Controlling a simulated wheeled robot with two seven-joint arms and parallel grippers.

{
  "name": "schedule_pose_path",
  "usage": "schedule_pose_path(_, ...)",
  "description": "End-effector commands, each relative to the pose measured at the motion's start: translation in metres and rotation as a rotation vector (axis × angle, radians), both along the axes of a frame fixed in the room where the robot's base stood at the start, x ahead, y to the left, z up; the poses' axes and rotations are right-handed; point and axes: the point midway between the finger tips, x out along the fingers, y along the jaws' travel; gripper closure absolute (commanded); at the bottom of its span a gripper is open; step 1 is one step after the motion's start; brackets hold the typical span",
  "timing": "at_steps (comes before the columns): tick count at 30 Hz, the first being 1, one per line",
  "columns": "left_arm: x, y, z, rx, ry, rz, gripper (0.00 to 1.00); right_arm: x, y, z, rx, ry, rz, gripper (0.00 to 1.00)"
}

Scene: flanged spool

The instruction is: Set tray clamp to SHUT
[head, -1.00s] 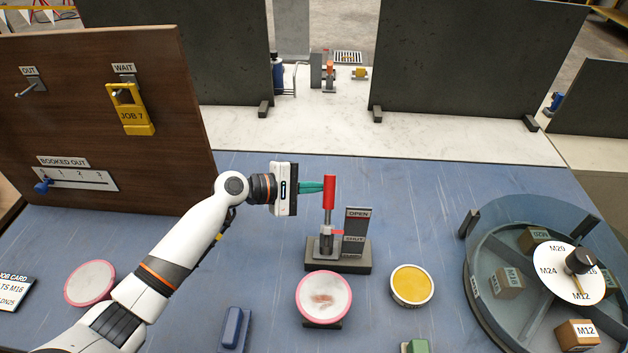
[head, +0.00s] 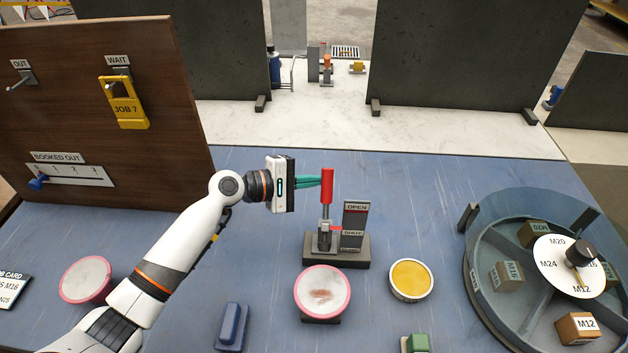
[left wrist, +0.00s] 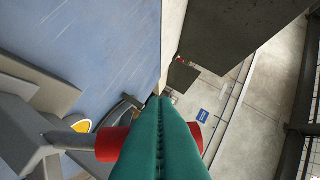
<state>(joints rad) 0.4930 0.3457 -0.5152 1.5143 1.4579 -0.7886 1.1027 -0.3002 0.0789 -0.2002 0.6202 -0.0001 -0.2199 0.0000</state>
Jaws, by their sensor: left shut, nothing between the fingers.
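The tray clamp (head: 325,235) stands on a dark base on the blue bench in the head view. Its red handle (head: 327,187) points straight up. A plate behind it reads OPEN at the top and SHUT lower down, and a small red pointer (head: 337,228) sits near the SHUT label. My left gripper (head: 320,181) is shut, with teal fingers just left of the handle's upper part. In the left wrist view the fingers (left wrist: 160,140) cross in front of the red handle (left wrist: 112,144). Whether they touch it I cannot tell. My right gripper is not in view.
A pink-rimmed dish (head: 322,292) and a yellow dish (head: 411,280) stand in front of the clamp. A round tray with a dial (head: 569,266) is at the right. A wooden board (head: 95,120) stands at the left. Bench behind the clamp is clear.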

Motion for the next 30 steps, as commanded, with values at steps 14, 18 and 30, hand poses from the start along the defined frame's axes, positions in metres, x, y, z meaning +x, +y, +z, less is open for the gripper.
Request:
schedule_pose_path(14,-0.029,-0.001,0.009,-0.003,-0.331,-0.002,1.00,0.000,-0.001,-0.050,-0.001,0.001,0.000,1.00)
schedule_pose_path(18,-0.040,-0.001,0.012,-0.002,-0.464,-0.002,1.00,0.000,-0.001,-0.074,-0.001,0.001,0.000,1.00)
schedule_pose_path(30,-0.069,0.000,0.021,0.001,-0.648,-0.003,1.00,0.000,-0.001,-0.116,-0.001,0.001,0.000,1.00)
